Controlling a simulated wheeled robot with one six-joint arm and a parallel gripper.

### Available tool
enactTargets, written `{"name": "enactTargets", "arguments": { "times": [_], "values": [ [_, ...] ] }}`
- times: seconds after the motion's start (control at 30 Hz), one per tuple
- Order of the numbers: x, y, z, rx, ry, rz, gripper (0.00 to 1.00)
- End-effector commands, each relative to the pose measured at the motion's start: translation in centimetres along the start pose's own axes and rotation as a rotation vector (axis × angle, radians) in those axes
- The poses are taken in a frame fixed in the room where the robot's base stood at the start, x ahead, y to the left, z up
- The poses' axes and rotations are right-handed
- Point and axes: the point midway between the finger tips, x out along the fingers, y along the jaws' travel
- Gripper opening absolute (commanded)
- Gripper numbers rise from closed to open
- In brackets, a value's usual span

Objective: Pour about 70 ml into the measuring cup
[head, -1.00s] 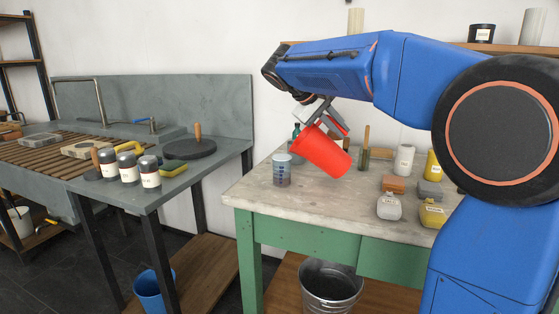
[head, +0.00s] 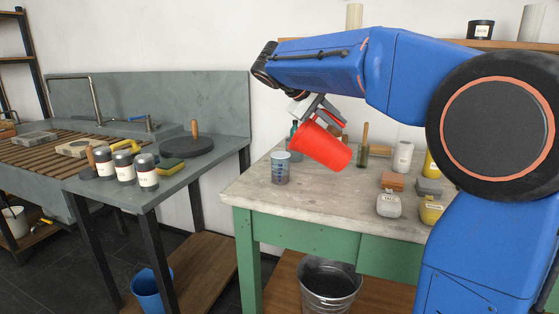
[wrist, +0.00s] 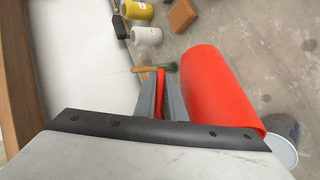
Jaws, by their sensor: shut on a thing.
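A red jug (head: 321,146) is tilted well over to the left above the worktable. Its left end is the higher one and lies toward the measuring cup (head: 281,169). My gripper (head: 325,112) is shut on the jug's red handle (wrist: 160,93). The measuring cup stands upright on the table, just left of and below the jug's left end. In the wrist view it is partly hidden behind the jug (wrist: 215,95). No stream shows between them, and I cannot read the level in the cup.
The worktable (head: 300,200) has bare surface in front of the cup. A wooden-handled tool (head: 365,145), a white jar (head: 403,156), an orange block (head: 393,181) and a pale container (head: 389,204) stand to the right.

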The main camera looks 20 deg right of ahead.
Motion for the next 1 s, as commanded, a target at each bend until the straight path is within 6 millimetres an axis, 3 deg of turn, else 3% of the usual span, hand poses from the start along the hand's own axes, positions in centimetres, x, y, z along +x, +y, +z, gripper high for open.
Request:
{"name": "enactTargets", "arguments": {
  "times": [1.0],
  "values": [
    [-0.92,0.84,0.66,-0.029,-0.021,0.078,0.0]
  ]
}}
